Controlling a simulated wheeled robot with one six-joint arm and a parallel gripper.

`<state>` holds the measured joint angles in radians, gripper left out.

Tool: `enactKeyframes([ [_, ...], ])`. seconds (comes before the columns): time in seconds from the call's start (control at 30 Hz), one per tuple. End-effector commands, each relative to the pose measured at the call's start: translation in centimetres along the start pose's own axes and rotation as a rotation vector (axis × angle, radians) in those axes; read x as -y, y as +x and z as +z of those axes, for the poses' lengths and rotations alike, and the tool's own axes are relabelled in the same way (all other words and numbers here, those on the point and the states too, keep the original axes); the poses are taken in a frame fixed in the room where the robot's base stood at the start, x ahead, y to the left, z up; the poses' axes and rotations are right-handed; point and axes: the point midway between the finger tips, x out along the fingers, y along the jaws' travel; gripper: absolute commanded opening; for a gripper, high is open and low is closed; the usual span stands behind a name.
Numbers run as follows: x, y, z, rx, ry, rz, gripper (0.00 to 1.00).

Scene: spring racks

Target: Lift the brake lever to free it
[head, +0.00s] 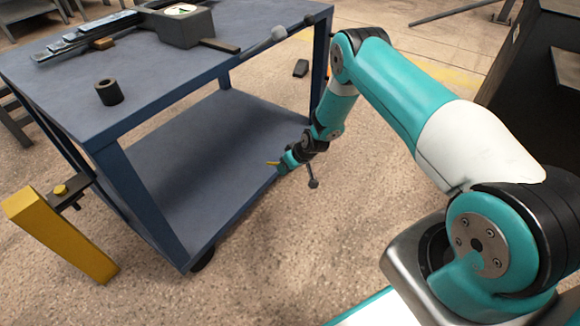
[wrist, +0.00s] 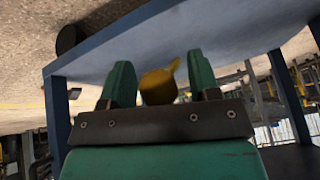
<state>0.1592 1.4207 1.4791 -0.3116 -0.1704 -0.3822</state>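A yellow lever, which looks like the brake lever (head: 272,163), shows by the right edge of the blue cart's lower shelf in the head view. It also shows in the wrist view (wrist: 159,86), as a rounded yellow piece with a thin end pointing up and right. My gripper (head: 281,164) is low beside the cart, right at the lever. In the wrist view its two green fingers (wrist: 160,82) stand apart, with the yellow piece between them. A narrow gap shows on the right side; contact on the left is unclear. The lever's mount is hidden.
The blue cart (head: 165,95) bears a black cylinder (head: 108,92) and a grey box (head: 181,22). A yellow post (head: 62,238) stands at its left front corner. A dark knobbed rod (head: 313,183) hangs beside my gripper. Floor in front is clear.

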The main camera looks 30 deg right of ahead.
Motion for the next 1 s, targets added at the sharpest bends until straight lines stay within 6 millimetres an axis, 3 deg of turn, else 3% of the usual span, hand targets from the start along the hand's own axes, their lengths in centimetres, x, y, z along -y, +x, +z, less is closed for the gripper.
enactKeyframes([
  [0.23, 0.0, -0.2, 0.2, 0.004, 0.001, -0.001, 0.56],
  [0.37, 0.0, -1.8, 0.0, 0.004, 0.003, -0.001, 0.56],
  [0.8, 0.0, -12.6, -0.1, 0.002, 0.003, 0.001, 0.56],
  [1.0, 0.0, -16.1, 0.0, 0.001, 0.003, 0.0, 0.56],
])
